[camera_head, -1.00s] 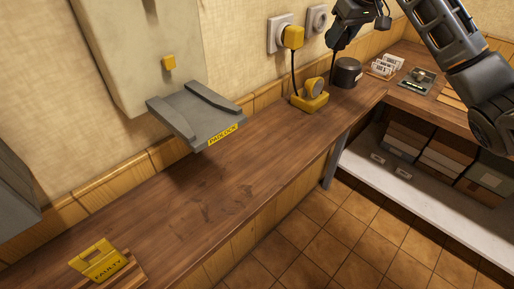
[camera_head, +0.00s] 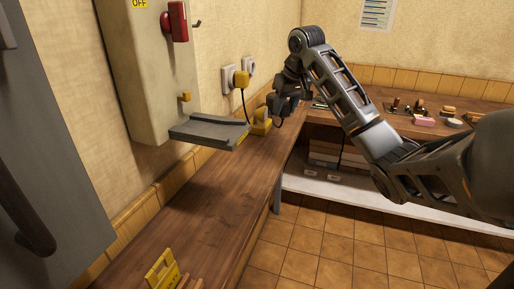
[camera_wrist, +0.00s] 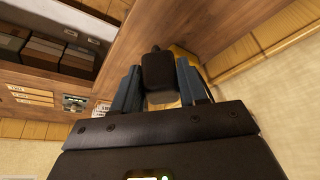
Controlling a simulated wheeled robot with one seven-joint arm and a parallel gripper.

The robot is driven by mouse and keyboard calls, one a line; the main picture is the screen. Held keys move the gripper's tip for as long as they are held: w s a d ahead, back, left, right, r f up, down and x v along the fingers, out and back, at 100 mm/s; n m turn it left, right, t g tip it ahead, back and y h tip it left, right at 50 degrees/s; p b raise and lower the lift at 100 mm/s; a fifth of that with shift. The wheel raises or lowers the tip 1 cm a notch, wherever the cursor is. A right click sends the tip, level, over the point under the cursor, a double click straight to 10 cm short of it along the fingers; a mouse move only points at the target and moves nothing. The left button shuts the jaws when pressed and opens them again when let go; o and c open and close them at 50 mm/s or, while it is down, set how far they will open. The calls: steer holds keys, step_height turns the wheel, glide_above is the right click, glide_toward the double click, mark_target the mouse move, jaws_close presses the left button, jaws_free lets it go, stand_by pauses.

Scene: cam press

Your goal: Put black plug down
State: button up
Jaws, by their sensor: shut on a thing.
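The black plug (camera_wrist: 158,72) sits between the two blue fingers of my gripper (camera_wrist: 157,88) in the wrist view, and the fingers are shut on it. Wooden worktop shows beyond it. In the head view my gripper (camera_head: 284,104) is low near the far end of the worktop (camera_head: 215,190), beside the yellow lamp (camera_head: 262,121). The plug is hard to make out there against the dark fingers. I cannot tell whether it touches the wood.
A yellow plug (camera_head: 241,80) with a black cord is in the left wall socket; the right socket (camera_head: 248,66) is empty. A grey press tray (camera_head: 208,132) juts over the worktop. A yellow sign (camera_head: 162,270) stands in front. The worktop between is clear.

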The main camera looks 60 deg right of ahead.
steer(key=w+a+f, duration=0.1)
steer(key=a, duration=0.1)
steer(key=w+a+f, duration=0.1)
steer(key=a+f, duration=0.1)
steer(key=a, duration=0.1)
steer(key=w+a+f+p, duration=0.1)
steer(key=w+a+f, duration=0.1)
steer(key=shift+a+f, duration=0.1)
steer(key=shift+a, duration=0.2)
steer(key=shift+w+a+f, duration=0.1)
steer(key=shift+f, duration=2)
steer(key=shift+f, duration=0.65)
steer(key=o, duration=1.1)
